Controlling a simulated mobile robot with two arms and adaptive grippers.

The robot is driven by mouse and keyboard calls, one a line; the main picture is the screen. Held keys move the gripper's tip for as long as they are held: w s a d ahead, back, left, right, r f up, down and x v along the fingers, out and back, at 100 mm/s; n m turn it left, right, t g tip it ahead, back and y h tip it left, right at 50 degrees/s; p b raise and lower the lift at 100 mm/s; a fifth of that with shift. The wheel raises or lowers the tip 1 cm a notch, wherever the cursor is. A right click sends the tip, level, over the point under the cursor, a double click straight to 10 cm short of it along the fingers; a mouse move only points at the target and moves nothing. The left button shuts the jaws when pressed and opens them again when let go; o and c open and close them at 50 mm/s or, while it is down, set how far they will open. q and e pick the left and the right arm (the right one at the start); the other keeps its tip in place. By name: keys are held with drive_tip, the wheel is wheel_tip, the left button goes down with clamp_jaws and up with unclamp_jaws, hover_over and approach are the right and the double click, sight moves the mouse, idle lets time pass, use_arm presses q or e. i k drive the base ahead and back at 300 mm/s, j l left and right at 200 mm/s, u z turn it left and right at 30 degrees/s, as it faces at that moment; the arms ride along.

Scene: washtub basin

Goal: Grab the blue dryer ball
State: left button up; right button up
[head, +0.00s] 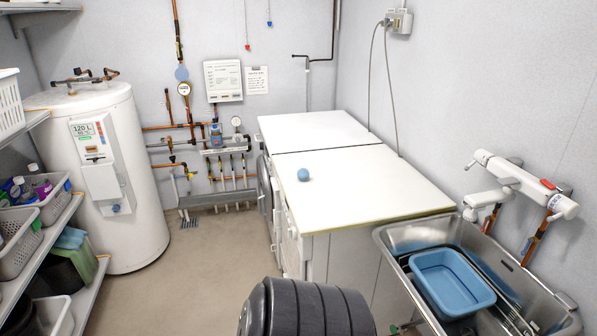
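The blue dryer ball (303,174) is a small round ball resting on the white worktop (350,185) over the appliances. It sits near the worktop's left edge, just in front of the seam between its two sections. Nothing touches or covers it. Neither of my grippers shows in the head view, so nothing is seen holding the ball.
A metal sink (385,243) with a blue tub (452,280) stands at the right, below a wall tap (520,183). A white water heater (110,180) and shelves with baskets (20,245) are at the left.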

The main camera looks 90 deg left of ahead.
sight(303, 174)
drive_tip(key=u, duration=2.75)
drive_tip(key=i+j+z, duration=0.1)
drive_tip(key=i, duration=0.4)
drive_tip(key=i+j+z, duration=0.15)
drive_tip(key=i+j, duration=0.25)
drive_tip(key=i+j+z, duration=0.1)
drive_tip(key=i+j, duration=0.2)
drive_tip(key=i, duration=0.2)
